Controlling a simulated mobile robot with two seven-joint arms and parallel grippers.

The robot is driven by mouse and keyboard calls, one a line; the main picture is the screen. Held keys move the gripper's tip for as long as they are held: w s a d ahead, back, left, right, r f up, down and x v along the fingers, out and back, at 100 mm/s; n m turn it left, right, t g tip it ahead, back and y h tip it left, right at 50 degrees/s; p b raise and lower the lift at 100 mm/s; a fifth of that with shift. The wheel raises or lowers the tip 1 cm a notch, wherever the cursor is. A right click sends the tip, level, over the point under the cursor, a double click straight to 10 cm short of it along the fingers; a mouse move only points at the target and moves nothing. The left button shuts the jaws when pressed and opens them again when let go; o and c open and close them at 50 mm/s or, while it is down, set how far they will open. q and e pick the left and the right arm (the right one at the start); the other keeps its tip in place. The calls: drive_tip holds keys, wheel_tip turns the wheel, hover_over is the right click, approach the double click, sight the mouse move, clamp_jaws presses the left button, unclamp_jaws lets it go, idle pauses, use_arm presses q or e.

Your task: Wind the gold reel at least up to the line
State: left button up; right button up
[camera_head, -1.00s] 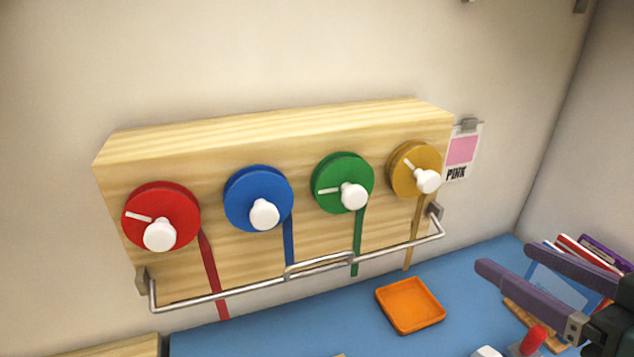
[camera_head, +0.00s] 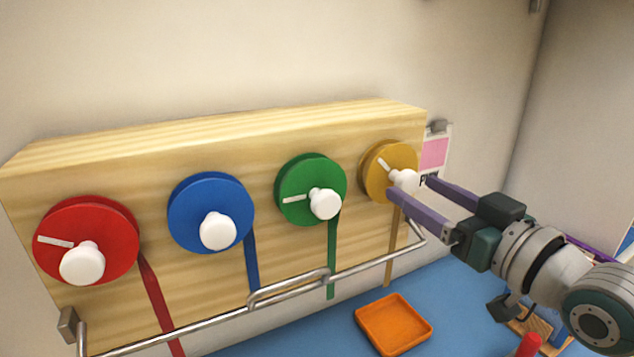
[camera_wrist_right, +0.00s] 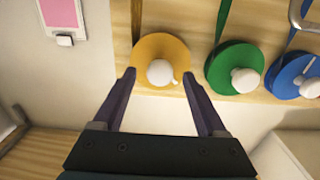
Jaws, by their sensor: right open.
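The gold reel (camera_head: 377,172) is at the right end of the wooden board, with a white knob (camera_head: 404,180) and a white mark on its face. A gold ribbon (camera_head: 394,245) hangs down from it. My right gripper (camera_head: 408,186) is open in front of the reel, its purple fingers pointing at the knob. In the right wrist view the gold reel (camera_wrist_right: 160,52) and its knob (camera_wrist_right: 160,72) lie ahead, between the two spread fingertips (camera_wrist_right: 158,75). Contact with the knob cannot be told. No line is clear on the board. My left gripper is not in view.
Green (camera_head: 297,177), blue (camera_head: 190,195) and red (camera_head: 100,220) reels with white knobs sit to the left. A metal rail (camera_head: 290,291) crosses in front of the ribbons. An orange tray (camera_head: 393,323) lies on the blue surface below. A pink card (camera_head: 433,152) hangs at right.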

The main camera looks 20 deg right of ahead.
drive_tip(key=shift+w, duration=0.5)
clamp_jaws()
idle(0.3)
